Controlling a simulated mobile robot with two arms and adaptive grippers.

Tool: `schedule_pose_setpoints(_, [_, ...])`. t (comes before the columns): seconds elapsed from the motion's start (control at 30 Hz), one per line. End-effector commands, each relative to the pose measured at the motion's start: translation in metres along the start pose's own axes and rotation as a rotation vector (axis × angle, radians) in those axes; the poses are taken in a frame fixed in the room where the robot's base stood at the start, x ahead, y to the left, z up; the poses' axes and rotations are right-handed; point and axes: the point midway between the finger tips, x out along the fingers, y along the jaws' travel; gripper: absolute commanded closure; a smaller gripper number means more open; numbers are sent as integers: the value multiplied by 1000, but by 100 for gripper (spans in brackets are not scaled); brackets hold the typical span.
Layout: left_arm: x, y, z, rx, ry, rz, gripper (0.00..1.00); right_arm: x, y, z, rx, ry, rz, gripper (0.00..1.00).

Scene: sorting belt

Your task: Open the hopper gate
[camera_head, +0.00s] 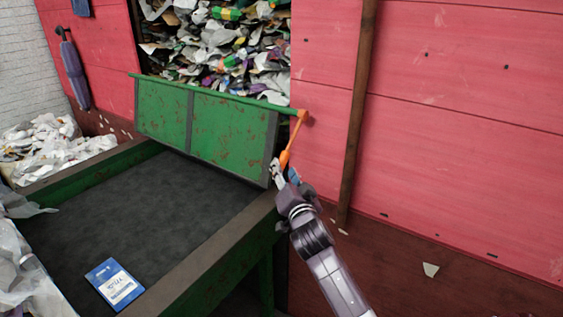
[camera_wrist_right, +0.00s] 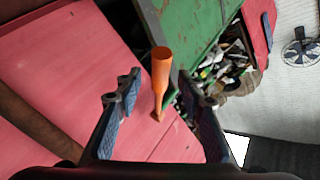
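The hopper gate (camera_head: 215,125) is a scuffed green panel hanging from a green bar, at the hopper opening behind the belt. An orange lever (camera_head: 292,140) slopes down from the bar's right end. My right gripper (camera_head: 277,172) is at the lever's lower end. In the right wrist view, the lever (camera_wrist_right: 161,75) stands between the two spread fingers of the right gripper (camera_wrist_right: 160,98), with gaps on both sides. The gate also shows at the top of that view (camera_wrist_right: 195,30).
Mixed waste (camera_head: 220,45) fills the opening above the gate. A blue packet (camera_head: 114,283) lies on the dark belt (camera_head: 150,215). Pale litter (camera_head: 50,145) is heaped at the left. A wooden post (camera_head: 357,110) stands against the red wall (camera_head: 460,130) right of the lever.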

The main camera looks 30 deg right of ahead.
Motion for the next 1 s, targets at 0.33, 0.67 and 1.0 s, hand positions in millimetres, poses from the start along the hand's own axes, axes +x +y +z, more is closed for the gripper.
schedule_pose_setpoints(0.33, [-12,-2,-16,-1,22,-2,100,38,-1,0,0,-1,0,64])
schedule_pose_setpoints(0.67, [-12,1,-16,-1,22,1,100,42,0,1,-1,-1,-1,64])
schedule_pose_setpoints(1.0, [-12,2,-13,0,18,2,100,42,0,1,-1,-2,0,96])
